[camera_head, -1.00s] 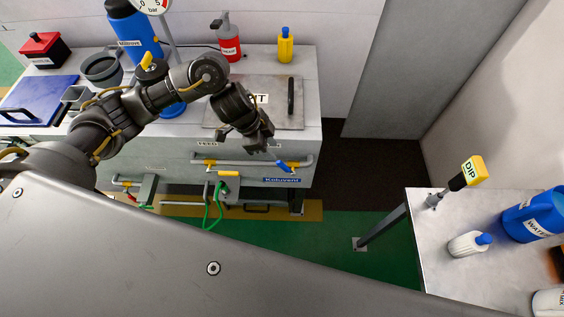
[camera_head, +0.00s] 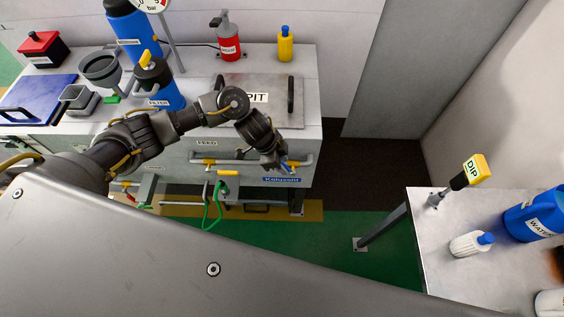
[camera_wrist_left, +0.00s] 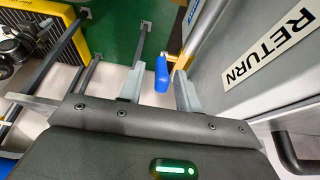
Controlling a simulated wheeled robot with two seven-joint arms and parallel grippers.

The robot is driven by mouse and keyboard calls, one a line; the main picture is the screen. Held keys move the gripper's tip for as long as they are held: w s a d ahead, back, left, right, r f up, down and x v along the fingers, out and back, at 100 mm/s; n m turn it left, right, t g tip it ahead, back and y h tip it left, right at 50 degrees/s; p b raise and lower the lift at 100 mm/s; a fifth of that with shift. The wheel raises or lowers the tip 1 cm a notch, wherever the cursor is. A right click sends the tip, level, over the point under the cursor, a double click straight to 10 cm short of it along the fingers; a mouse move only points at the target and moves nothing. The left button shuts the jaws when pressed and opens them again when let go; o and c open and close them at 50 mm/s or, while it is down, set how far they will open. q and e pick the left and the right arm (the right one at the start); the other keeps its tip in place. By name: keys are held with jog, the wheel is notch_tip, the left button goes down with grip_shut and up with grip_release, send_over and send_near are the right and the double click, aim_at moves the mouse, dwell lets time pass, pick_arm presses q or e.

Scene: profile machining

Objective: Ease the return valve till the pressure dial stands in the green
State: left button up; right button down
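The return valve's blue handle (camera_head: 290,165) sits at the right end of the pipe on the cabinet front, partly hidden by my left gripper (camera_head: 279,165). In the left wrist view, the blue handle (camera_wrist_left: 162,76) lies between the two spread fingers of the left gripper (camera_wrist_left: 160,88), with gaps on both sides. A RETURN label (camera_wrist_left: 270,46) is on the panel beside it. The pressure dial (camera_head: 152,3) is cut off at the top of the head view; its needle and green band cannot be read. My right gripper is out of view.
A pipe with a yellow handle (camera_head: 228,173) runs along the cabinet front, with a green hose (camera_head: 212,205) below. The PIT lid's dark handle (camera_head: 291,95) stands above the valve. A side table (camera_head: 440,250) with bottles is at the right; green floor lies between.

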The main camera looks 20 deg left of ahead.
pick_arm(q)
jog(key=shift+f, duration=0.1)
grip_shut()
dwell(0.3)
